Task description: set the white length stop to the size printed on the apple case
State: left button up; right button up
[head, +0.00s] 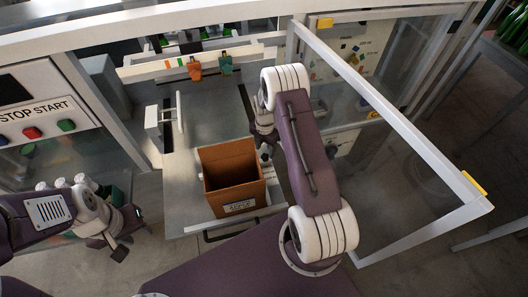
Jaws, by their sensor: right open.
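A brown open-topped cardboard case (229,176) stands on the grey metal table. Its front carries a small white label (240,206), whose print is too small to read surely. A white upright bracket (178,112) stands at the table's left side, behind the case; it may be the white length stop, but I cannot be sure. My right gripper (265,148) is open at the back right corner of the case, partly hidden by its own arm; I cannot tell whether it touches the case. My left gripper (122,241) is low at the left, away from the case; its jaws are unclear.
A rail at the back bears an orange clip (195,69) and a green clip (225,64). A white-framed clear door (400,135) stands open at the right. A panel (45,115) marked STOP START is at the left. The grey table (205,112) behind the case is mostly bare.

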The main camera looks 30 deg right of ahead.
aim_at(265, 155)
notch_tip(265, 155, down, 3)
jog(key=shift+r, duration=0.1)
jog(key=shift+s+f+p, duration=0.2)
jog(key=shift+f+p, duration=0.1)
jog(key=shift+f, duration=0.1)
jog(key=shift+w, duration=0.15)
grip_shut()
jog(key=shift+d, duration=0.1)
dwell(0.8)
